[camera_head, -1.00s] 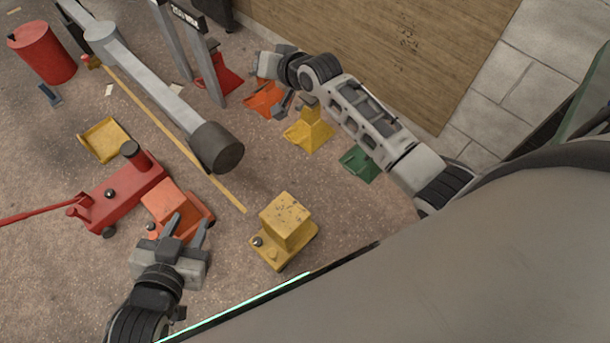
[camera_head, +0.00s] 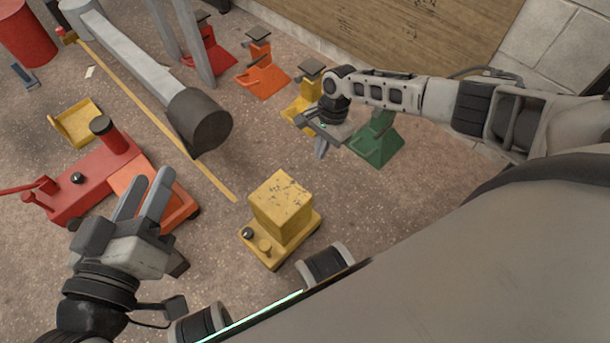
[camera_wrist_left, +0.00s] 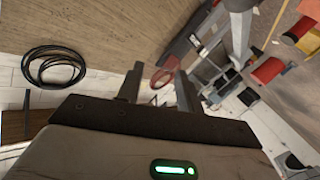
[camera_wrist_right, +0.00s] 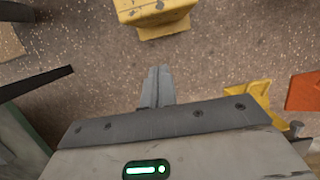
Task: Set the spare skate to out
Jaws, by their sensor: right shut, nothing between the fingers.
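A yellow wheeled skate (camera_head: 303,243) carrying a worn yellow block (camera_head: 280,200) stands on the floor at the middle, with small knobs on its near left. I cannot tell which skate is the spare. An orange skate (camera_head: 180,207) lies left of it, partly hidden by my left gripper (camera_head: 150,177). That gripper is open and empty, its fingers above the orange skate. My right gripper (camera_head: 320,150) is shut and empty, beyond and right of the yellow skate, near the stands. In the right wrist view its fingers (camera_wrist_right: 158,72) are together, with a yellow block (camera_wrist_right: 157,12) past them.
A red wheeled unit (camera_head: 85,185) with a long handle is at left. A grey beam (camera_head: 130,60) ends in a dark cylinder. Orange (camera_head: 262,78), yellow (camera_head: 302,100) and green (camera_head: 376,142) stands line the back. A yellow strip (camera_head: 160,122) crosses the floor.

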